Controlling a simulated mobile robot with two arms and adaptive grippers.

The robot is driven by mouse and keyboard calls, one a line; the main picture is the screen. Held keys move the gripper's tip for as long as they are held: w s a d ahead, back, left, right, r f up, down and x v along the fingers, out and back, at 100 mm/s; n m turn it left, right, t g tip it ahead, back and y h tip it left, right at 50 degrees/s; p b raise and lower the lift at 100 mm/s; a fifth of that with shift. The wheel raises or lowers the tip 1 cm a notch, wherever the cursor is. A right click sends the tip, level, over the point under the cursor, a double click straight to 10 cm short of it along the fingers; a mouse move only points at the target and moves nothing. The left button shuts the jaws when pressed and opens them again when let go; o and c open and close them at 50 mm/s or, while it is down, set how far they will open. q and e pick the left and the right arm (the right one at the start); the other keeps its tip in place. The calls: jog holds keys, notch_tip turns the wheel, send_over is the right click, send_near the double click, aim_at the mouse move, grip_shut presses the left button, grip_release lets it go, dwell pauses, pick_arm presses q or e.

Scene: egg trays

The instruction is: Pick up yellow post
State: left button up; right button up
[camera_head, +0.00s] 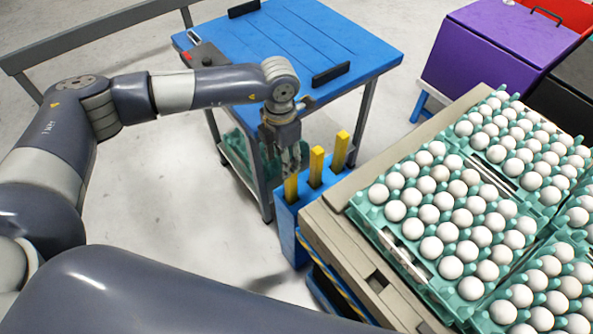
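Three yellow posts stand upright in a row in a blue holder (287,222) beside the egg pallet. They are the near post (291,189), the middle post (316,165) and the far post (340,150). My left gripper (291,168) points down at the top of the near post, with its fingers overlapping the post's upper end in this view. The fingers are small and dark here, so I cannot tell whether they are closed on it. The lower parts of the posts are hidden inside the holder. My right gripper is not in view.
A blue-topped cart (300,45) stands behind the gripper. Green trays of white eggs (385,245) cover the beige pallet (325,232) at right. A purple box (490,50) is at the back right. Grey floor lies open at left of the holder.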

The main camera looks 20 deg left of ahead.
aim_at(291, 180)
pick_arm(q)
jog(key=shift+w+d+f, duration=0.15)
jog(key=shift+w+d, duration=0.05)
jog(key=shift+w, duration=0.05)
jog(key=f, duration=0.3)
jog(key=d+f, duration=0.1)
jog(key=f, duration=0.2)
jog(key=f+p, duration=0.1)
jog(key=f, duration=0.2)
jog(key=shift+d, duration=0.15)
jog(key=shift+f, duration=0.65)
jog(key=shift+c, duration=1.4)
grip_shut()
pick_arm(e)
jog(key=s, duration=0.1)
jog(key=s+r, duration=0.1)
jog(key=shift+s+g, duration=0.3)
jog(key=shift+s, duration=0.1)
